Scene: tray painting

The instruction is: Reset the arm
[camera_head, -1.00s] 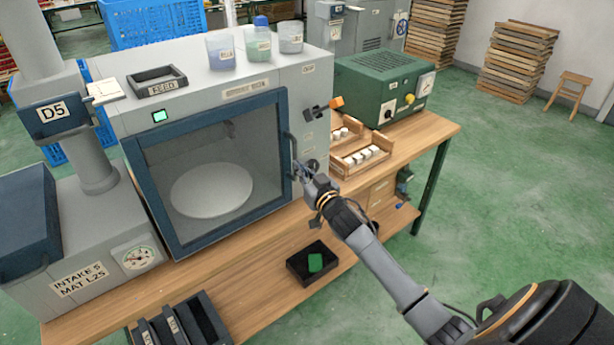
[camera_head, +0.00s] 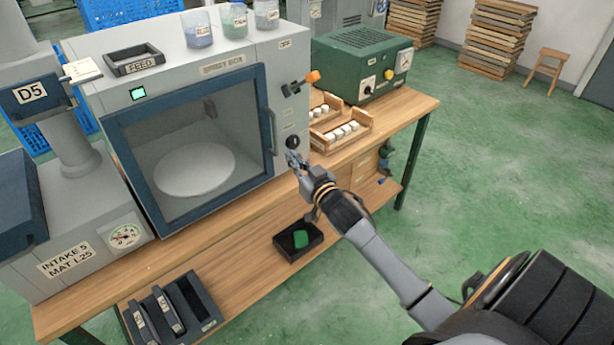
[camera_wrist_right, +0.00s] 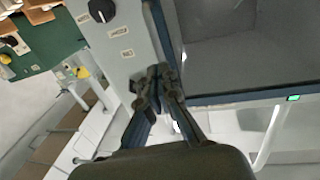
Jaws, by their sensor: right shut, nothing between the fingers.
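My right gripper (camera_head: 293,160) is shut and empty. In the head view it stands just in front of the right side of the grey spray box (camera_head: 230,83), near its black knob (camera_head: 292,142). The box's blue-framed glass door (camera_head: 190,150) is closed, with a pale round disc (camera_head: 195,170) visible inside. In the right wrist view the shut fingers (camera_wrist_right: 158,75) appear before the box's front panel, with the black knob (camera_wrist_right: 102,10) at upper left. I cannot tell whether the fingertips touch the panel. My left gripper is not in view.
A green machine (camera_head: 360,65) and wooden trays (camera_head: 345,143) with white pieces stand right of the box. A black tray (camera_head: 285,252) with a green block lies on the lower shelf. A dark rack (camera_head: 205,300) is at front left.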

